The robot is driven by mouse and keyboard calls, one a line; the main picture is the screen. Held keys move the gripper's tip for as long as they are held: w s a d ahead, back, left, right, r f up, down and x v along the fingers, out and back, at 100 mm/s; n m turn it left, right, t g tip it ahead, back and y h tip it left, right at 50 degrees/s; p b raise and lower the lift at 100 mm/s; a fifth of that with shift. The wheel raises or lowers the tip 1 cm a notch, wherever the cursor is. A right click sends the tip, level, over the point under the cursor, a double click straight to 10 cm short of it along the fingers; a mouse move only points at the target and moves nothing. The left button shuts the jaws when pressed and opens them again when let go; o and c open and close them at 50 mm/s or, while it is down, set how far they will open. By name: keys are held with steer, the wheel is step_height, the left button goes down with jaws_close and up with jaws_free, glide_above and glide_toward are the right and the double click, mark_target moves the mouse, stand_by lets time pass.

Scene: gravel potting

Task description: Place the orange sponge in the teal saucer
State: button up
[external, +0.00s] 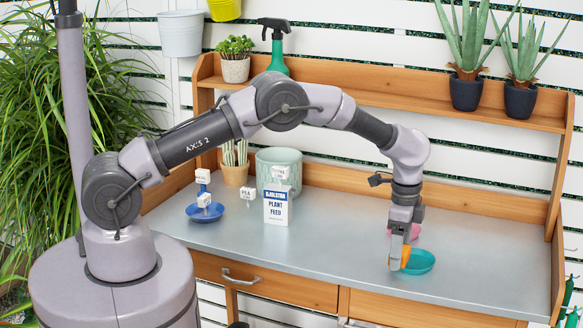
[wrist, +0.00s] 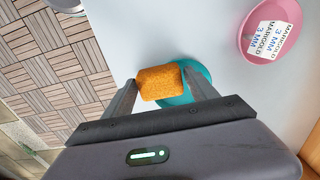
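The orange sponge (wrist: 160,82) is between the two fingertips of my gripper (wrist: 160,78), which looks shut on it. In the external view the sponge (external: 405,257) shows beside a finger of my gripper (external: 398,258), at the left side of the teal saucer (external: 422,262). In the wrist view the teal saucer (wrist: 202,72) is partly hidden behind the sponge and the right finger. The sponge overlaps the saucer's left part in that view. I cannot tell how high it is above the saucer.
A pink saucer (wrist: 253,42) with a marigold label lies behind the teal one. The bench's front edge is close by on the left in the wrist view. A blue saucer (external: 205,214) and a plant feed box (external: 276,205) stand further left. The bench middle is clear.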

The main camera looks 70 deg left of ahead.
steer(key=shift+o, duration=0.5)
steer(key=shift+r, duration=0.1)
steer(key=s+a+r+n+t+p, duration=0.1)
steer(key=s+r+p, duration=0.15)
steer(key=r, duration=0.95)
steer(key=s+a+r+p, duration=0.1)
steer(key=s+r+p, duration=0.15)
steer(key=r, duration=1.05)
steer(key=s+a+r+n+t+y+b, duration=0.1)
steer(key=s+r, duration=0.3)
steer(key=s, duration=0.3)
steer(key=s+a+r+n+t, duration=0.1)
steer(key=s+r, duration=0.4)
steer(key=s, duration=0.2)
steer(key=s+a+f+t, duration=0.1)
steer(key=s, duration=0.8)
steer(key=s+a+f+n+t+y, duration=0.1)
steer(key=s+f, duration=0.1)
steer(key=s, duration=0.8)
steer(key=shift+a+f+n+t, duration=0.2)
steer(key=shift+n+t, duration=0.1)
steer(key=shift+t, duration=0.1)
